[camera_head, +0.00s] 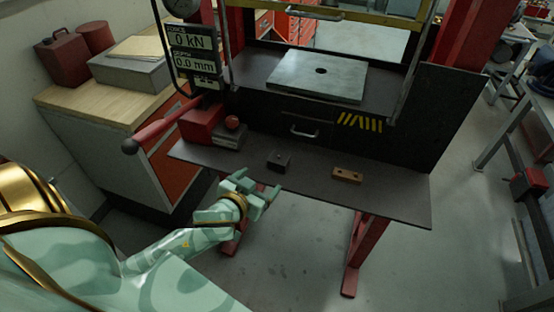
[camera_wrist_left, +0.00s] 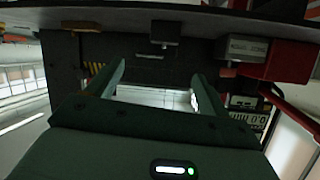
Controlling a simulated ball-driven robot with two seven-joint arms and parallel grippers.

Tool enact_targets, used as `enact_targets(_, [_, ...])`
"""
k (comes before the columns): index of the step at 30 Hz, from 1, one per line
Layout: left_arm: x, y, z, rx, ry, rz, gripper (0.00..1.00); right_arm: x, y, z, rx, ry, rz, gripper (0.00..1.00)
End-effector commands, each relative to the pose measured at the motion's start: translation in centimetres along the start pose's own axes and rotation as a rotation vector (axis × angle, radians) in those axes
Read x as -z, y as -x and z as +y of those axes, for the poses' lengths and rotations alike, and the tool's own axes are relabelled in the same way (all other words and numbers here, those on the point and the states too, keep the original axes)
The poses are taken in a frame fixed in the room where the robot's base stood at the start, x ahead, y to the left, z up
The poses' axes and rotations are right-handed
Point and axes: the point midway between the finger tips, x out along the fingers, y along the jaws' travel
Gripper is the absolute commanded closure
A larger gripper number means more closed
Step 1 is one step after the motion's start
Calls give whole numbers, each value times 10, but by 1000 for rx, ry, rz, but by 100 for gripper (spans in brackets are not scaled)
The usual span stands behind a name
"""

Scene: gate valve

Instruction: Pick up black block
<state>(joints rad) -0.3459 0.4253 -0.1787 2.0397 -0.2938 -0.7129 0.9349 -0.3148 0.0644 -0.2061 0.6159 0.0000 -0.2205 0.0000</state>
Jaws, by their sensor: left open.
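The black block (camera_head: 279,161) sits on the dark shelf at the front of the press in the head view. In the left wrist view, which looks upside down, the black block (camera_wrist_left: 165,32) shows near the top, beyond the fingers. My left gripper (camera_head: 257,184) is open and empty, in front of the shelf's front edge and just short of the block, not touching it. Its two spread fingers also show in the left wrist view (camera_wrist_left: 158,80). My right gripper is in neither view.
A brown block (camera_head: 347,175) lies on the dark shelf (camera_head: 395,198) to the right of the black one. A red and grey vise-like item (camera_head: 215,130) and a red lever (camera_head: 160,125) stand to the left. A drawer handle (camera_head: 304,132) and a steel plate (camera_head: 317,76) are behind.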

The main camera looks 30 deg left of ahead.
Motion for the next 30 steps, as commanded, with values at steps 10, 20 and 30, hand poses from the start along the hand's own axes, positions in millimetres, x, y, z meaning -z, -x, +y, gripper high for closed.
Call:
enact_targets(10, [6, -19, -7, 40, 158, 6, 20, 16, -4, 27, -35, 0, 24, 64])
enact_targets(20, [5, -94, -10, 40, 158, 5, 20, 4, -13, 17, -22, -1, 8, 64])
enact_targets(30, [2, -132, -14, 39, 155, 4, 20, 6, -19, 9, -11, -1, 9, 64])
